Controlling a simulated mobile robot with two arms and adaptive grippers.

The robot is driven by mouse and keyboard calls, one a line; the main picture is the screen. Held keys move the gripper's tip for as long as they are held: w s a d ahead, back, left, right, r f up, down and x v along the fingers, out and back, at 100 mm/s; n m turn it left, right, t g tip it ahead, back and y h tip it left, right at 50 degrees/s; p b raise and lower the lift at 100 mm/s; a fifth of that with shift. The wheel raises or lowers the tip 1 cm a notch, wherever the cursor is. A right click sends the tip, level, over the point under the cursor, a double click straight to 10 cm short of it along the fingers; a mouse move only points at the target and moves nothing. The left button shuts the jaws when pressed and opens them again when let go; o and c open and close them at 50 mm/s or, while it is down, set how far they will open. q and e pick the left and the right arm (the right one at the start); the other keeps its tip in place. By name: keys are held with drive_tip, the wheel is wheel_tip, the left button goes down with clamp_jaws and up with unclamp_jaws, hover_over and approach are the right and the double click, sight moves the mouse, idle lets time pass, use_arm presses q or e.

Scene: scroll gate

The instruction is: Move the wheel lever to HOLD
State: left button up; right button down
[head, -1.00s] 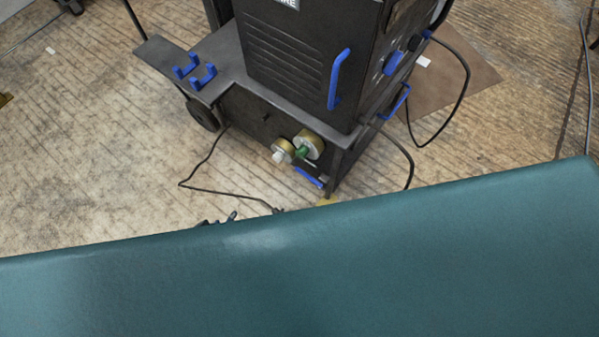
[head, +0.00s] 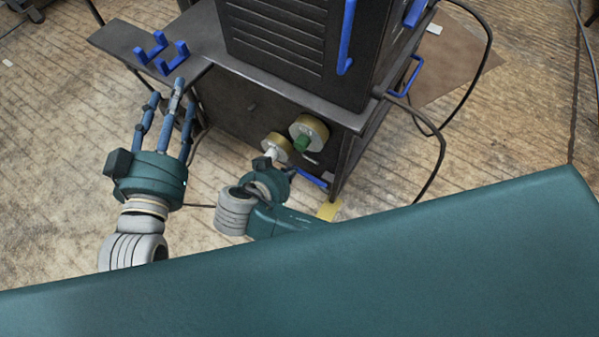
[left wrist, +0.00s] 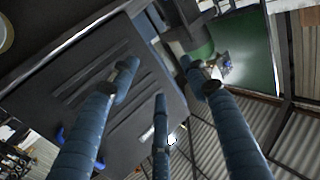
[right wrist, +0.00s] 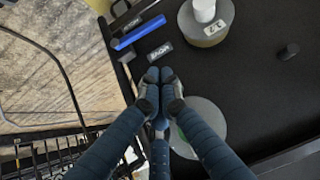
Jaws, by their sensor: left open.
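The wheel lever appears to be the blue bar (head: 311,179) low on the dark machine cart's front, near its right corner. In the right wrist view the blue bar (right wrist: 139,33) lies slanted beside small white-lettered labels (right wrist: 159,52), too unclear to read. My right gripper (right wrist: 158,76) has its fingertips together, with nothing visible between them, just below the bar in that view and apart from it. In the head view my right gripper (head: 265,168) is near the cart front, its fingers mostly hidden. My left gripper (head: 172,97) is open and empty, left of the cart front, fingers spread (left wrist: 160,80).
Two round brass-sided knobs (head: 309,132) stick out of the cart front above the bar. Blue hooks (head: 162,53) stand on the cart's shelf. A blue vertical handle (head: 347,38) is on the machine above. Black cables (head: 440,150) run at the right.

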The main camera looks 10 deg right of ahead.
use_arm(q)
drive_tip(key=shift+r, duration=0.25)
use_arm(e)
drive_tip(key=shift+r, duration=0.1)
